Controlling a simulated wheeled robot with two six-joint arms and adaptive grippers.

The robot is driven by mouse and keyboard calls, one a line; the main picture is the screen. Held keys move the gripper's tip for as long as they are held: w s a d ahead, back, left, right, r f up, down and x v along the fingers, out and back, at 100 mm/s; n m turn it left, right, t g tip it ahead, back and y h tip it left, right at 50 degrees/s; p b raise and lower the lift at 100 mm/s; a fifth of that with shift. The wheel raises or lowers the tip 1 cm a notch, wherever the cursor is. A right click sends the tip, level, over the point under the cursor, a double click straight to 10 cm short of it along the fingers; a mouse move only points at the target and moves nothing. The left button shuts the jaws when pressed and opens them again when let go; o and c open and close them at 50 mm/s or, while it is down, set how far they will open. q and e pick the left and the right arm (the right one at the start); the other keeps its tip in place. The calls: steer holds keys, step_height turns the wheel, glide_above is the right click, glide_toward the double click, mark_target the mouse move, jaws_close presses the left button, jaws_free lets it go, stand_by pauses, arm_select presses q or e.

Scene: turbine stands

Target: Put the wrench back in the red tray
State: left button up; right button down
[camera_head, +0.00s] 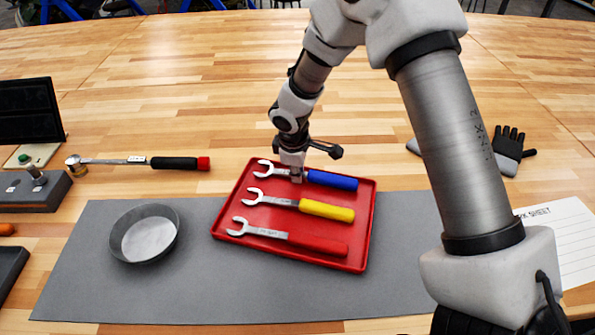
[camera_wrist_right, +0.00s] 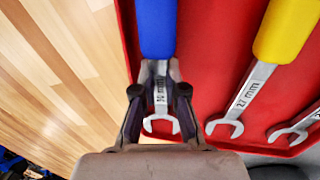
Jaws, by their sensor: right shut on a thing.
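A red tray (camera_head: 364,225) sits on the grey mat, with several wrenches in it. The blue-handled wrench (camera_head: 331,180) lies along the tray's far side, its open jaw to the left. The yellow-handled wrench (camera_head: 326,210) lies in the middle and the red-handled wrench (camera_head: 318,246) nearest. My right gripper (camera_head: 296,178) reaches down over the tray and is shut on the shaft of the blue-handled wrench. In the right wrist view the fingers (camera_wrist_right: 160,98) stand either side of its shaft, with the blue handle (camera_wrist_right: 157,30) beyond. The left gripper is out of view.
A round grey metal dish (camera_head: 146,236) stands on the mat (camera_head: 200,290) left of the tray. A ratchet-like tool with a black handle (camera_head: 174,163) lies behind it. Black-and-grey gloves (camera_head: 508,150) and a paper sheet (camera_head: 560,240) lie at the right. The wooden table behind is clear.

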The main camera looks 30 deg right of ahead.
steer(key=shift+s+f+b, duration=0.3)
steer(key=shift+f+b, duration=0.05)
steer(key=shift+f, duration=0.05)
steer(key=shift+s+a+f, duration=0.1)
steer(key=shift+s+f, duration=0.1)
steer(key=shift+f, duration=0.05)
steer(key=c, duration=1.1)
jaws_free()
steer(key=shift+a, duration=0.2)
steer(key=shift+w+d+f, duration=0.15)
steer(key=shift+w+d, duration=0.1)
steer(key=shift+w, duration=0.1)
steer(key=shift+o, duration=0.7)
